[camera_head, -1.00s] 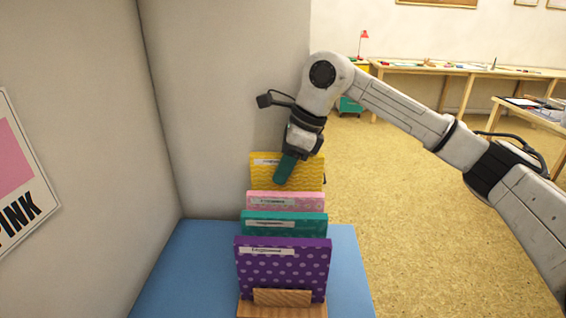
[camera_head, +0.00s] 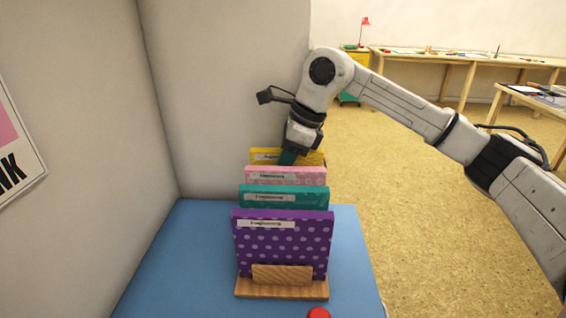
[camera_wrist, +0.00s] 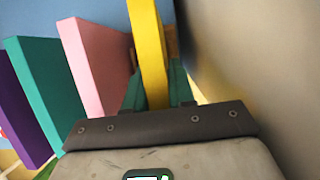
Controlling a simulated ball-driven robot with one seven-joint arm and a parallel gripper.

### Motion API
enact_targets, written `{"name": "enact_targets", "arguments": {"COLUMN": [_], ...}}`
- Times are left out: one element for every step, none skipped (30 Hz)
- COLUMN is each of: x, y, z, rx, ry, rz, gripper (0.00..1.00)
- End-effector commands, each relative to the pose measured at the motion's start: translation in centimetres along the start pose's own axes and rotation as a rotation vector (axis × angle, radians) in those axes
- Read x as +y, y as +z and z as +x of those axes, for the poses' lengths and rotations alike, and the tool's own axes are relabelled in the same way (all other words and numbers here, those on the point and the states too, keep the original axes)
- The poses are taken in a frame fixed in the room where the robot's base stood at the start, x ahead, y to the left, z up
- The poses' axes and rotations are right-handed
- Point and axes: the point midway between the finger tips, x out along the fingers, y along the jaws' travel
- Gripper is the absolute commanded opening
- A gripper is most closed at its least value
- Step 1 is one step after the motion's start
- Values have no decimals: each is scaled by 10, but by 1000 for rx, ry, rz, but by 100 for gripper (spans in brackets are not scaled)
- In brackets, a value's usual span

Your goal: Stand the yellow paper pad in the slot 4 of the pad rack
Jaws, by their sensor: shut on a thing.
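The yellow paper pad (camera_head: 312,158) is upright at the back of the row, behind the pink pad; its lower part is hidden in the head view. My gripper (camera_head: 287,158) is shut on it from above. In the wrist view the yellow pad (camera_wrist: 148,50) stands between my green fingers (camera_wrist: 152,88). Whether the yellow pad's bottom edge touches the rack is hidden.
The rack stands on a blue table top (camera_head: 185,250). Walls rise close behind and at the left. A red round object (camera_head: 319,312) is at the front edge. The pink pad (camera_wrist: 95,65) is close beside my fingers in the wrist view.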

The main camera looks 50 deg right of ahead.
Motion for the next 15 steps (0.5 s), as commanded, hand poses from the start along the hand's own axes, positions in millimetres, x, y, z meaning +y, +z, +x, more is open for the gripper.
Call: {"name": "enact_targets", "arguments": {"x": [0, 0, 0, 0, 0, 0, 0, 0, 0, 0, 0, 0, 0, 0, 0], "y": [0, 0, 0, 0, 0, 0, 0, 0, 0, 0, 0, 0, 0, 0, 0], "z": [0, 0, 0, 0, 0, 0, 0, 0, 0, 0, 0, 0, 0, 0, 0], "rx": [-1, -1, -1, -1, -1, -1, -1, 0, 0, 0, 0, 0, 0, 0, 0], "ry": [0, 0, 0, 0, 0, 0, 0, 0, 0, 0, 0, 0, 0, 0, 0], "rz": [0, 0, 0, 0, 0, 0, 0, 0, 0, 0, 0, 0, 0, 0, 0], "gripper": [0, 0, 26, 28, 31, 35, 38, 41, 45, 48, 50, 53, 53, 53, 53]}}
